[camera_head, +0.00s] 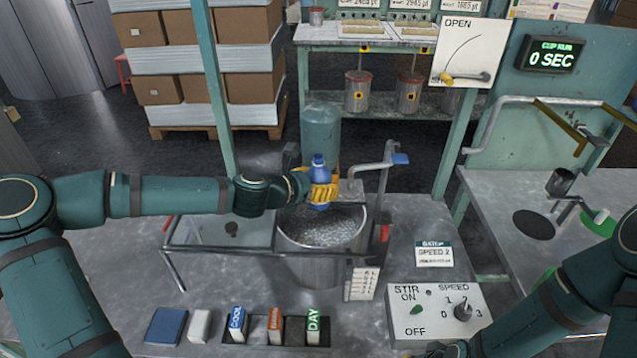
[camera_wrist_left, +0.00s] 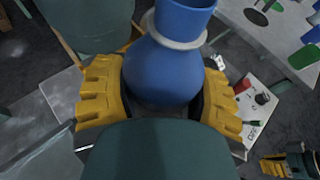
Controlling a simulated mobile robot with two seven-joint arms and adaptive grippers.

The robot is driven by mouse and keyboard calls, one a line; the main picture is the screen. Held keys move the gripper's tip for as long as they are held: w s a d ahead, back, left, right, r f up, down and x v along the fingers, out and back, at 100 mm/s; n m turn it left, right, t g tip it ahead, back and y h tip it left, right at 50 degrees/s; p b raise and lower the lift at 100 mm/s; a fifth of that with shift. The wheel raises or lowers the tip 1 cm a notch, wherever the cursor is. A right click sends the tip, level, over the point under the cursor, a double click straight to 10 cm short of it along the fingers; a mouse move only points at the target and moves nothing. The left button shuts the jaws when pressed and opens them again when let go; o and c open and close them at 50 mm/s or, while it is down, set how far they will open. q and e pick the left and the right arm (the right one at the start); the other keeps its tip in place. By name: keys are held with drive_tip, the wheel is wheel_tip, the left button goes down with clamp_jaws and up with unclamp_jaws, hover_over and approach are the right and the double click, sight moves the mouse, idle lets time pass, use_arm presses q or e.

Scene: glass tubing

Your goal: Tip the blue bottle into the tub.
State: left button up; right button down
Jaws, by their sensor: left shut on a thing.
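The blue bottle (camera_head: 319,170) is upright in my left gripper (camera_head: 321,192), above the back part of the round metal tub (camera_head: 318,262). The tub holds a grey, speckled mass. In the left wrist view the yellow fingers of the left gripper (camera_wrist_left: 163,100) are closed on both sides of the bottle's round blue body (camera_wrist_left: 160,72), with a pale ring at its neck. My right arm comes in at the lower right of the head view. The right gripper (camera_wrist_left: 287,165) shows small at the lower right of the left wrist view; its opening is unclear.
A bent pipe with a blue handle (camera_head: 401,159) stands right of the tub. A metal rail frame (camera_head: 180,268) is at its left. In front are labelled blocks in a dark tray (camera_head: 262,342) and a stir control box (camera_head: 437,312). A green post (camera_head: 209,90) rises behind my left arm.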

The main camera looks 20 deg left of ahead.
use_arm(q)
drive_tip(key=shift+f+b, duration=0.9)
drive_tip(key=shift+f, duration=0.3)
drive_tip(key=shift+s+a+r+m+g+y, duration=0.15)
drive_tip(key=shift+a+m+g+y, duration=0.2)
drive_tip(key=shift+y, duration=0.25)
drive_tip(key=shift+s+a+m+g+y, duration=0.25)
drive_tip(key=shift+a+m+g+y, duration=0.4)
drive_tip(key=shift+a+y, duration=0.5)
drive_tip(key=shift+s+a+f+m+g+y+p, duration=0.15)
drive_tip(key=shift+a+f+m+g+y+p, duration=0.4)
drive_tip(key=shift+m+y+p, duration=1.3)
drive_tip(key=shift+s+a+f+m+g+y+p, duration=0.1)
drive_tip(key=shift+a+f+m+g+y+p, duration=0.3)
drive_tip(key=shift+f+y+p, duration=1.5)
drive_tip(key=shift+s+a+r+m+g+y+p, duration=0.2)
drive_tip(key=shift+m+g+y+p, duration=0.7)
drive_tip(key=shift+y, duration=2.2)
